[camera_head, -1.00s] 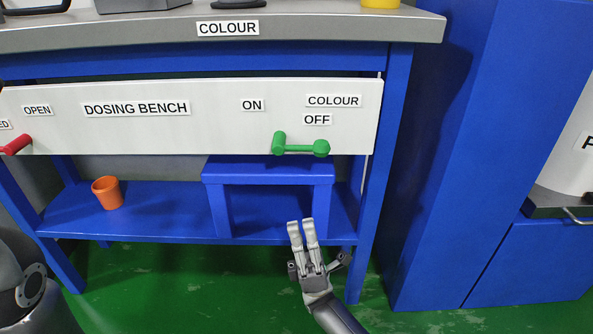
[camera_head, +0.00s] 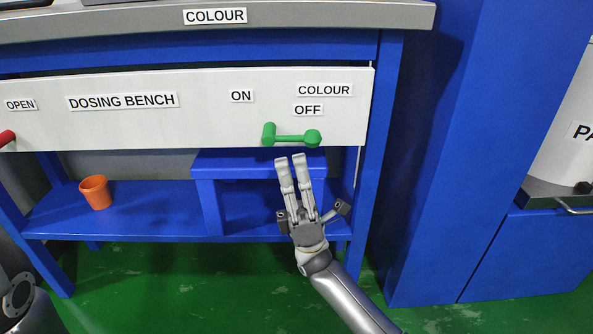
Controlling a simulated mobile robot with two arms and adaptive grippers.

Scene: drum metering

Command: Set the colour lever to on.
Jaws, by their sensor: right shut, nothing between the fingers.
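The green colour lever (camera_head: 291,138) is on the front of the white dosing bench panel (camera_head: 200,125). Its bar lies nearly level, with an upright knob at the left end and a round end at the right. The ON label (camera_head: 241,96) is above and left of the lever; the OFF label (camera_head: 307,110) is above its right end. My right gripper (camera_head: 290,160) is shut and empty, its fingers pointing up, with the tips just below the lever in the picture. Whether they touch it is unclear; a gap shows. My left gripper is not in view.
A red lever (camera_head: 6,138) is at the panel's left edge, by the OPEN label. An orange cup (camera_head: 95,192) stands on the blue lower shelf (camera_head: 140,215). A blue step (camera_head: 240,164) is under the lever. A blue cabinet (camera_head: 440,150) stands to the right.

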